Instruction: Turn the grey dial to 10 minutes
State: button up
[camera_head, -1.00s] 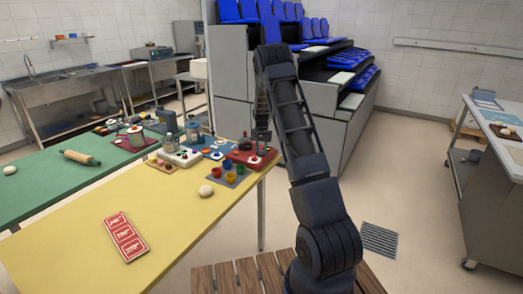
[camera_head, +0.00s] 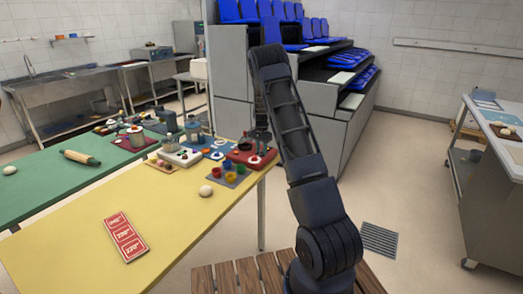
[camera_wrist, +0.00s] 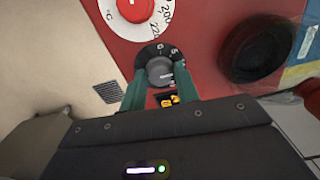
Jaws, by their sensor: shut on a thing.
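The grey dial (camera_wrist: 159,71) is a round knob on a red panel in the wrist view. A black scale ring with small white figures shows behind its upper side. My gripper (camera_wrist: 160,82) has its green fingers on either side of the dial and is shut on it. The dial's setting is too small to read surely. In the head view my gripper (camera_head: 261,136) is at the red box (camera_head: 240,157) at the far right end of the yellow table, and the dial cannot be made out there.
A red knob (camera_wrist: 134,8) with a white °C scale sits above the grey dial, and a black round part (camera_wrist: 255,50) lies to the right. Coloured cups (camera_head: 230,177), a dough ball (camera_head: 206,191) and a red card (camera_head: 125,238) are on the yellow table (camera_head: 170,225).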

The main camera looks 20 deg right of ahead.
jog(key=o, duration=1)
jog(key=shift+c, duration=0.2)
jog(key=shift+r, duration=0.1)
notch_tip(320, 180, up, 11)
